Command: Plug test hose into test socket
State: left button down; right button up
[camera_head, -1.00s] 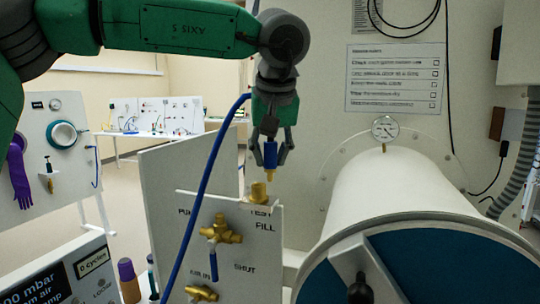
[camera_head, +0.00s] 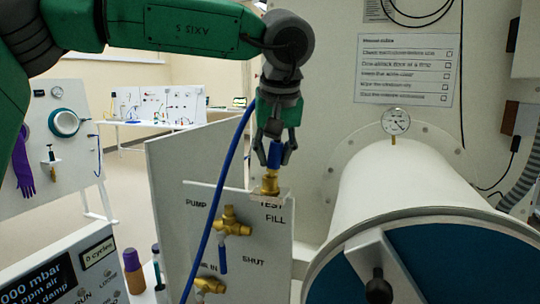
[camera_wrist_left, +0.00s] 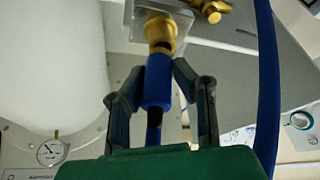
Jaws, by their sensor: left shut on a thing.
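My left gripper (camera_head: 274,150) is shut on the blue sleeve of the test hose end (camera_head: 274,155), which points down. The brass test socket (camera_head: 270,184) stands on top of the panel by the word TEST. The hose end is right over the socket and seems to meet it. The left wrist view shows the blue sleeve (camera_wrist_left: 157,82) between the fingers (camera_wrist_left: 160,85), in line with the brass socket (camera_wrist_left: 160,32). How deep the tip sits cannot be told. The blue hose (camera_head: 217,190) hangs down left of the gripper. My right gripper is not in view.
The white panel (camera_head: 262,250) carries brass valves (camera_head: 230,225) marked PUMP and FILL. A large white cylinder (camera_head: 400,175) with a blue end lies to the right, with a gauge (camera_head: 396,121) behind it. A display box (camera_head: 50,270) and bottles (camera_head: 133,272) stand lower left.

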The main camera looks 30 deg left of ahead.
pick_arm(q)
jog(key=shift+d+r, duration=0.2)
jog(key=shift+r, duration=0.25)
jog(key=shift+d+r, duration=0.15)
jog(key=shift+r, duration=0.1)
jog(key=shift+s+d+r, duration=0.15)
jog(key=shift+d+r, duration=0.05)
jog(key=shift+d, duration=0.15)
jog(key=shift+a+f, duration=0.15)
jog(key=shift+a, duration=0.65)
jog(key=shift+a+h, duration=0.3)
jog(key=shift+h, duration=0.1)
jog(key=shift+t, duration=0.3)
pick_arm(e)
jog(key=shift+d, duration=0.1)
pick_arm(q)
jog(key=shift+h, duration=0.4)
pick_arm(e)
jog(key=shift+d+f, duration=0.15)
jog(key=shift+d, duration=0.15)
pick_arm(q)
jog(key=shift+a, duration=0.3)
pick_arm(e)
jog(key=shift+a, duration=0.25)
